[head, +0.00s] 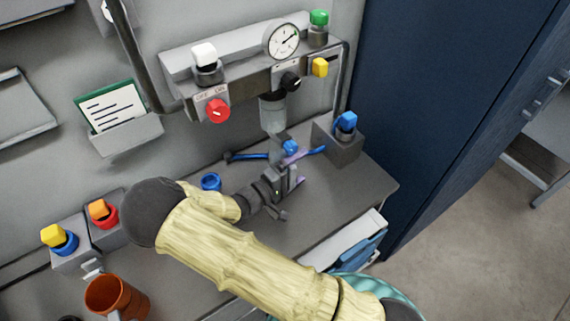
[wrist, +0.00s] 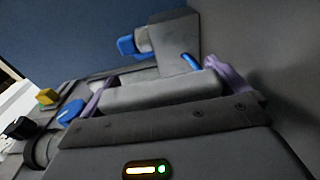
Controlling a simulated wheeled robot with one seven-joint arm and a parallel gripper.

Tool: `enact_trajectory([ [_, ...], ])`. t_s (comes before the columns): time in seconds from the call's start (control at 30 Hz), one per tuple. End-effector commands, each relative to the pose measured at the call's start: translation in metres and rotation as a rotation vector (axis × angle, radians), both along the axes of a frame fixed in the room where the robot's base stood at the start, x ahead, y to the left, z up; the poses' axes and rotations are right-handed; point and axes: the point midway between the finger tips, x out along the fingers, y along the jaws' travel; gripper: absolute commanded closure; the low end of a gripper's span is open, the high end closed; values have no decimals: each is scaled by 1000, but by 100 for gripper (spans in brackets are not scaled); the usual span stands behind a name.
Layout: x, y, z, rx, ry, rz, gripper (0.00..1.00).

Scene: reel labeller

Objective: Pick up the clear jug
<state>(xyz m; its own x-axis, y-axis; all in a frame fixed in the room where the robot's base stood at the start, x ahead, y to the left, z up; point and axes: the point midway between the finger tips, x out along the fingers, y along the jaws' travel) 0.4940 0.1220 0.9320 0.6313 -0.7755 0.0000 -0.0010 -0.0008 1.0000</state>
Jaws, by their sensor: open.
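I cannot make out a clear jug for certain in either view. A translucent grey cylinder (head: 272,115) hangs under the wall-mounted gauge unit in the head view; it looks fixed to the unit. My gripper (head: 290,182) is over the grey bench, below and slightly right of that cylinder in the picture. Its purple-tipped fingers stand apart, and they also show in the wrist view as a spread gripper (wrist: 162,88). I see nothing held between them. A grey block with a blue knob (wrist: 175,45) shows beyond the fingers in the wrist view.
An orange-brown mug (head: 112,298) stands at the lower left. Blocks with yellow (head: 53,236) and orange (head: 101,211) knobs stand behind it. A blue-knobbed block (head: 340,141) is at the bench's back right. A dark blue cabinet (head: 440,90) rises at right.

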Motion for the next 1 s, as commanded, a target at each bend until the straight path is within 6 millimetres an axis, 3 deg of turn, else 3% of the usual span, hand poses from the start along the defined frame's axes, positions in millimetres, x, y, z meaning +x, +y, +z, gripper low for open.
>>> enact_trajectory([
  [0.1, 0, 0, 0, 0, 0, 1, 4],
  [0.3, 0, 0, 1, 0, -1, 0, 39],
  [0.8, 0, -1, 11, 1, -1, -4, 39],
  [1.0, -2, -12, 17, -3, 1, -14, 39],
])
